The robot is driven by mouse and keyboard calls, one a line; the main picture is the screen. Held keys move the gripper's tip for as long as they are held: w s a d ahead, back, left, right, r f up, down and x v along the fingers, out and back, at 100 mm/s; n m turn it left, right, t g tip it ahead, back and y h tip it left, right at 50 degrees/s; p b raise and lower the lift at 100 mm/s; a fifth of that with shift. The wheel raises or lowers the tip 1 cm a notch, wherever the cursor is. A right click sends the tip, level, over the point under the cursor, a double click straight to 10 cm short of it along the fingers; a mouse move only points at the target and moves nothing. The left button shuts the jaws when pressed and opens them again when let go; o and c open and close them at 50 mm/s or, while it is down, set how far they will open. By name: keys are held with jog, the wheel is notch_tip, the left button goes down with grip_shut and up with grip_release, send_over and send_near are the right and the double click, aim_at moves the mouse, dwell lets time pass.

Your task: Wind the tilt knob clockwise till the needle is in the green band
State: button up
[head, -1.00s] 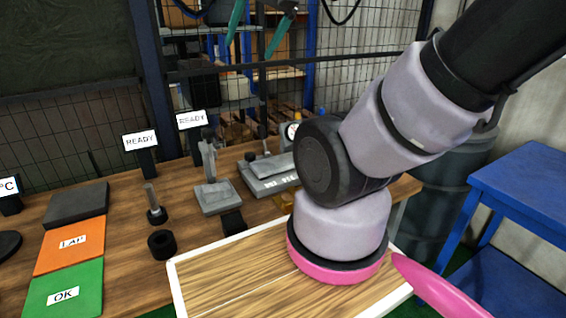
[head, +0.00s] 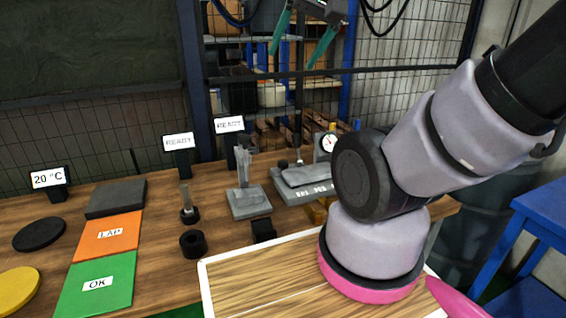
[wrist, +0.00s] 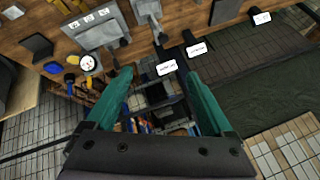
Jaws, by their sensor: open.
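A round white dial gauge (head: 328,143) stands at the back right of the bench, on the grey fixture (head: 305,183). Its needle looks reddish, but the green band is too small to make out. I cannot tell which part is the tilt knob. My gripper (head: 298,48) is open and empty, high above and behind the bench, apart from the gauge. Its teal fingers also show spread in the wrist view (wrist: 158,75).
A grey stand (head: 247,195), black ring (head: 193,243), orange LAP mat (head: 108,236) and green OK mat (head: 97,284) lie left. A mesh fence (head: 400,70) is behind; a blue table (head: 545,205) stands right.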

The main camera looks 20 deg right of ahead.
jog(key=n+g+h, duration=0.2)
jog(key=g, duration=0.5)
send_over(283, 161)
notch_tip(283, 161, down, 32)
notch_tip(283, 161, down, 11)
jog(key=shift+s+a+f, duration=0.1)
